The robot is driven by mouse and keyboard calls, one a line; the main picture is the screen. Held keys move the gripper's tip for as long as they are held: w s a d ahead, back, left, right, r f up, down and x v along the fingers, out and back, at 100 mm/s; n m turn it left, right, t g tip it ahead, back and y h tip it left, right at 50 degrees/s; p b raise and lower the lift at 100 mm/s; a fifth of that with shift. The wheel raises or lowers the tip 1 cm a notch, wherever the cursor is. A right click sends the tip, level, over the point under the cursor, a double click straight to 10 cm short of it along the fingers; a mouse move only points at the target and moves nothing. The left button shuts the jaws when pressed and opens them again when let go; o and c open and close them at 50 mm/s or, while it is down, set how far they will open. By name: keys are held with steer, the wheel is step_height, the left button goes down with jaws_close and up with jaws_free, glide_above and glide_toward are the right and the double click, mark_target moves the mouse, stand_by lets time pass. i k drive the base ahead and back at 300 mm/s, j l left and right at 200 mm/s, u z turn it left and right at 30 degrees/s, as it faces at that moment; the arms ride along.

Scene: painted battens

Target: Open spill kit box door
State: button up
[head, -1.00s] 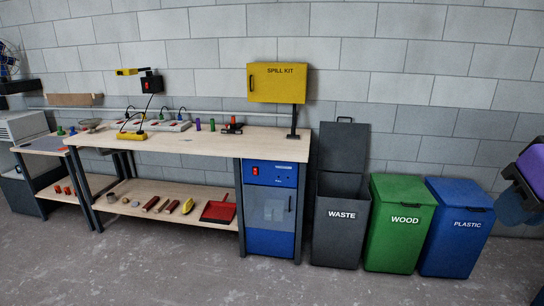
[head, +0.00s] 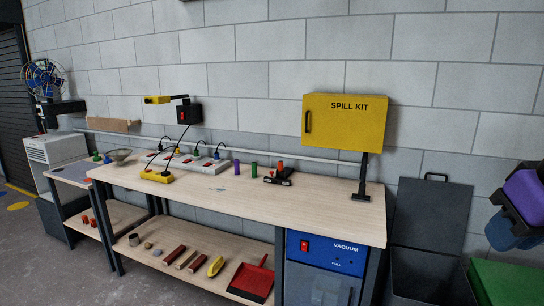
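The yellow spill kit box (head: 345,121) stands on a dark post above the right end of the workbench, in the head view. Its front door looks shut. A dark vertical handle (head: 308,121) is at the left edge of that door. My gripper (head: 517,205) may be the purple and dark part at the right edge, partly cut off by the frame. It is well to the right of the box and apart from it. Its fingers cannot be made out.
The workbench (head: 330,205) carries a power strip (head: 205,165), small coloured cylinders and a yellow tool. A blue vacuum unit (head: 325,252) sits under its right end. A dark bin with raised lid (head: 430,212) and a green bin (head: 510,280) stand to the right.

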mark_target(340, 122)
steer(key=i+j+u, duration=0.25)
steer(key=i, duration=0.35)
steer(key=i+u, duration=0.3)
steer(key=i, duration=0.3)
steer(key=i+j+z, duration=0.75)
steer(key=i+j, duration=0.3)
steer(key=j, duration=0.2)
